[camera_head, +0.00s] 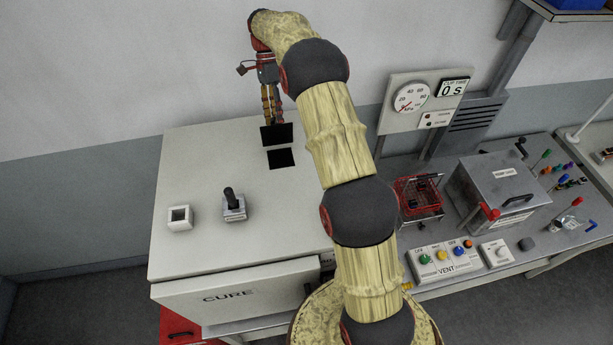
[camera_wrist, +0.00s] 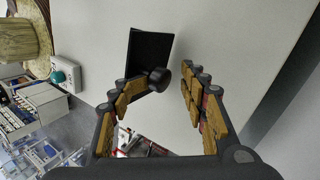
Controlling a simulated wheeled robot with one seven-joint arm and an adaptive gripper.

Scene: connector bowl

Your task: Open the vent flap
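The vent flap is a black plate (camera_head: 277,135) at the back of the white oven top, just below my gripper (camera_head: 273,121). A second black square (camera_head: 281,158) lies in front of it, with a light strip between. In the wrist view the black plate (camera_wrist: 145,52) carries a round dark knob (camera_wrist: 160,79). My gripper (camera_wrist: 171,73) has its fingers apart there, with the knob between the tips, close to the left finger. I cannot tell whether they touch, or how far the plate is tilted.
A black lever (camera_head: 231,205) and a small white box (camera_head: 180,217) stand on the oven top (camera_head: 200,160). A wall stands close behind my gripper. A red basket (camera_head: 418,194), metal box (camera_head: 500,185) and button panel (camera_head: 445,258) are to the right.

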